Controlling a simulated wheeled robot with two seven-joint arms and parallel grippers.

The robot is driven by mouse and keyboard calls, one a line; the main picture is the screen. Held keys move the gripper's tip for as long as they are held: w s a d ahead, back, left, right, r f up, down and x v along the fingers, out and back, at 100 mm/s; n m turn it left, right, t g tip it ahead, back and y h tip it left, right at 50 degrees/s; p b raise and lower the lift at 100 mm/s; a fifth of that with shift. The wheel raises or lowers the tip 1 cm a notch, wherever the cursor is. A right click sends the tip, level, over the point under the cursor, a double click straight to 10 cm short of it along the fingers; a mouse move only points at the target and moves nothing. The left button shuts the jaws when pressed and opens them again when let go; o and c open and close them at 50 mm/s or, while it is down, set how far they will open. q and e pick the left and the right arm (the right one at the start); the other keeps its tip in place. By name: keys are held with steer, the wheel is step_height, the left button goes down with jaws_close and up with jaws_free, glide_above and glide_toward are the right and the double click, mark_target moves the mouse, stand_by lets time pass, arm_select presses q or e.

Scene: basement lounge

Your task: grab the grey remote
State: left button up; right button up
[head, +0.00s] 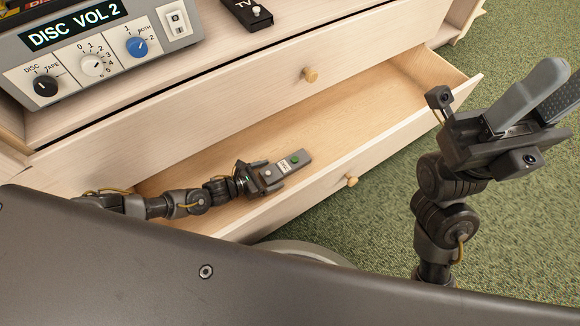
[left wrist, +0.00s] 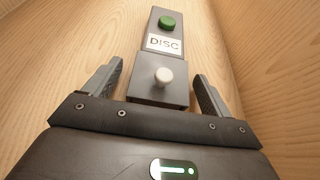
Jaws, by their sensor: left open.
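The grey remote (head: 298,158) lies in the open drawer, marked DISC, with a green button and a white knob. It also shows in the left wrist view (left wrist: 163,62), between and ahead of my left fingers. My left gripper (head: 270,175) is open, low in the drawer, with one finger on each side of the remote's near end. In the left wrist view a gap shows between each finger and the remote. My right gripper (head: 527,100) is raised at the right, over the carpet side of the drawer front, with its fingers apart and nothing between them.
The open lower drawer (head: 400,100) has a front wall with a wooden knob (head: 351,181). Above it is a shut drawer with a knob (head: 310,75). On the cabinet top stand a disc player (head: 95,50) and a black TV remote (head: 246,14). Green carpet (head: 370,215) lies beyond the drawer.

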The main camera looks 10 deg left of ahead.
arm_select(q)
steer(key=shift+c, duration=0.2)
steer(key=c, duration=1.2)
steer(key=shift+o, duration=0.2)
steer(key=shift+w, duration=0.1)
